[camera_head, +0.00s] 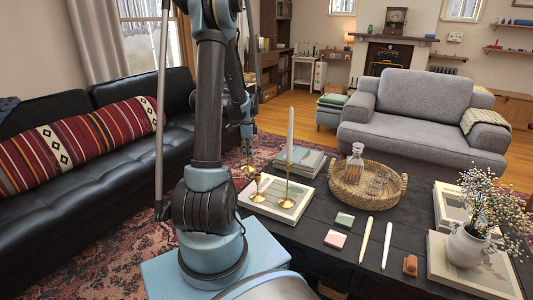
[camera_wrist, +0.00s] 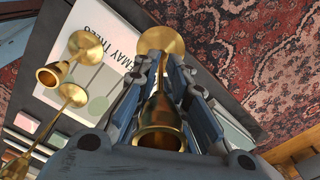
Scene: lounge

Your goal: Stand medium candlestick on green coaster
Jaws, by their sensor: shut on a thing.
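My gripper (camera_head: 246,128) is shut on a brass candlestick (camera_wrist: 160,130), held cup toward the wrist camera with its round base farther off. In the head view this candlestick (camera_head: 247,166) shows below my gripper, left of the stacked books. Whether its base touches anything is unclear. A shorter brass candlestick (camera_head: 257,190) and one with a white candle (camera_head: 289,180) stand on a pale book. The green coaster (camera_head: 345,219) lies bare on the dark table, right of the book; it also shows in the wrist view (camera_wrist: 57,140).
A pink coaster (camera_head: 335,239) lies near the green one. Two pale candles (camera_head: 365,240) and an orange object (camera_head: 410,265) lie to the right. A wicker tray (camera_head: 350,198) with a decanter stands behind. A flower vase (camera_head: 468,245) is at right.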

